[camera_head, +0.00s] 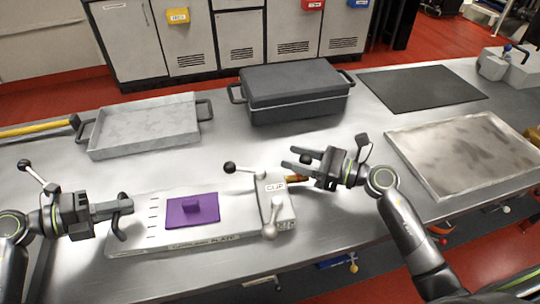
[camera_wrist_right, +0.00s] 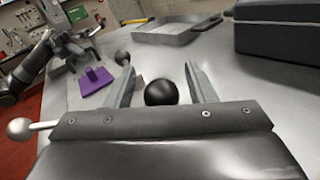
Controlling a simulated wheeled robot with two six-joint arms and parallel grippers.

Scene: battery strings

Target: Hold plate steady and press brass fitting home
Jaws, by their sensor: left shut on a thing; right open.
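A pale plate (camera_head: 135,236) with dark marks lies flat near the table's front edge. My left gripper (camera_head: 122,206) is shut on a dark handle at the plate's left end. A light clip block (camera_head: 283,213) with two ball-ended levers stands at the plate's right end. The brass fitting (camera_head: 295,179) shows at the block's right side, partly behind my right gripper. My right gripper (camera_head: 291,158) is open above and beside it. In the right wrist view a black ball (camera_wrist_right: 160,92) sits between its open fingers (camera_wrist_right: 158,70); contact cannot be told.
A purple piece (camera_head: 205,209) with a raised tab lies on the plate. A grey tray (camera_head: 145,127) and a dark lidded case (camera_head: 295,92) stand behind. A black mat (camera_head: 420,88) and a stained metal tray (camera_head: 465,155) lie to the right. Bare table lies between tray and plate.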

